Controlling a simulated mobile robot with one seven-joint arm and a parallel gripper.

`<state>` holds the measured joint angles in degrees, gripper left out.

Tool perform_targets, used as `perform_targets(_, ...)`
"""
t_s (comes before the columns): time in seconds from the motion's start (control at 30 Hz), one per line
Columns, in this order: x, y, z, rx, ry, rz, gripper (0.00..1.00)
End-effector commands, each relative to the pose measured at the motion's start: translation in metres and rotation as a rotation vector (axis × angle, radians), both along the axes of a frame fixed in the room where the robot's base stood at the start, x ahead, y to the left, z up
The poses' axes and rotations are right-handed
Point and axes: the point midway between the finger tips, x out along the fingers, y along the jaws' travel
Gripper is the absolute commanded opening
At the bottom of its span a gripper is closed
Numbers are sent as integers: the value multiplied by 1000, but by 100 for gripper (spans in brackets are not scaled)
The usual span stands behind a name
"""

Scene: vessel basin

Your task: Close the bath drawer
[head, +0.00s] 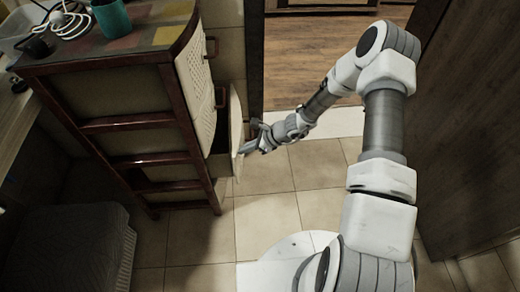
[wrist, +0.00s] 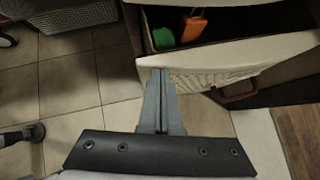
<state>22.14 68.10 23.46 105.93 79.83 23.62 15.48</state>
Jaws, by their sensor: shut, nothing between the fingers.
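The bath drawer (head: 236,125) stands partly open from the right side of the dark red-framed cabinet (head: 120,110). In the wrist view its pale, curved, woven front (wrist: 240,58) and dark inside show. A green item (wrist: 163,38) and an orange item (wrist: 194,28) lie in the drawer. My gripper (head: 243,149) is shut and empty, at the outer side of the drawer front. In the wrist view my fingertips (wrist: 160,72) overlap the left end of the front's edge. I cannot tell whether they touch it.
A teal cup (head: 112,18) and a coiled white cable (head: 66,22) sit on the cabinet top. A grey basket-like box (head: 70,245) stands at lower left. A dark wooden panel (head: 460,140) rises on the right. The tiled floor (head: 275,210) below my gripper is clear.

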Motion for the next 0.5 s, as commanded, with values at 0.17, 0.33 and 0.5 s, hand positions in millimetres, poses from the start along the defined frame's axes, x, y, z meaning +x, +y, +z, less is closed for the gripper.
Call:
perform_targets(0.17, 0, 26, -2, 1, -1, 2, 0)
perform_targets(0.33, 0, 42, -2, 0, -1, 1, 0)
perform_targets(0.5, 0, 50, -1, 1, 0, 0, 0)
